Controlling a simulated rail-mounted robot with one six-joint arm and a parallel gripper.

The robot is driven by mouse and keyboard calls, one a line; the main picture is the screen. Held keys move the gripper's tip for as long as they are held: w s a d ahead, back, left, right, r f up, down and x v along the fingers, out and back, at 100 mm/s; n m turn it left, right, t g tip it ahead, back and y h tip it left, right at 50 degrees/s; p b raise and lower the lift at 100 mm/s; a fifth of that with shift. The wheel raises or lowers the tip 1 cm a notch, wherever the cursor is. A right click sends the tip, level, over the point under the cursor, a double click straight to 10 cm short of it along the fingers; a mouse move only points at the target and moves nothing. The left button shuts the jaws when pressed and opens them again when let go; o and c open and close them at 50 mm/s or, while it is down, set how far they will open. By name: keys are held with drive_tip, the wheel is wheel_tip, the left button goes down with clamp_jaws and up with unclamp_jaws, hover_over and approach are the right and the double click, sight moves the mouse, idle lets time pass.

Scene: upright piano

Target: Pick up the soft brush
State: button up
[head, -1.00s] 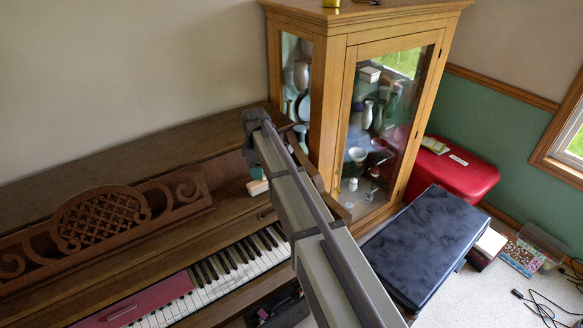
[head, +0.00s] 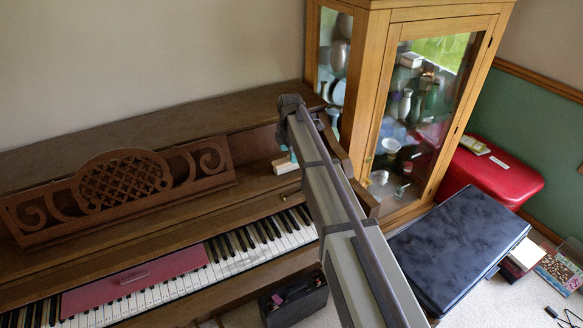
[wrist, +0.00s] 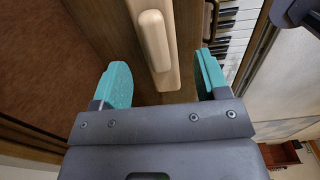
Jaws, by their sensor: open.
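The soft brush appears as a pale wooden block with a raised rounded grip (wrist: 155,40). In the head view the pale block (head: 286,166) lies on the piano's wooden ledge behind the right end of the keys. Its bristles are not visible. My gripper (wrist: 160,78) has two teal fingers, spread apart, one on each side of the brush in the wrist view. Neither finger visibly touches it, and I cannot tell how far above it they are. In the head view, my arm hides most of the gripper; a bit of teal shows by the brush.
The carved music stand (head: 125,185) is left of the brush. A red strip-like object (head: 135,280) lies on the keys. The glass cabinet (head: 400,110) stands close on the right. A dark case (head: 293,302) is on the floor below the keys.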

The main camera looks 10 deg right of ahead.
wheel_tip(320, 180, down, 5)
drive_tip(key=b, duration=0.3)
drive_tip(key=shift+r, duration=0.35)
drive_tip(key=c, duration=1.1)
wheel_tip(320, 180, up, 10)
drive_tip(key=p, duration=1)
drive_tip(key=shift+r, duration=0.2)
drive_tip(key=shift+f, duration=0.1)
drive_tip(key=shift+f, duration=0.1)
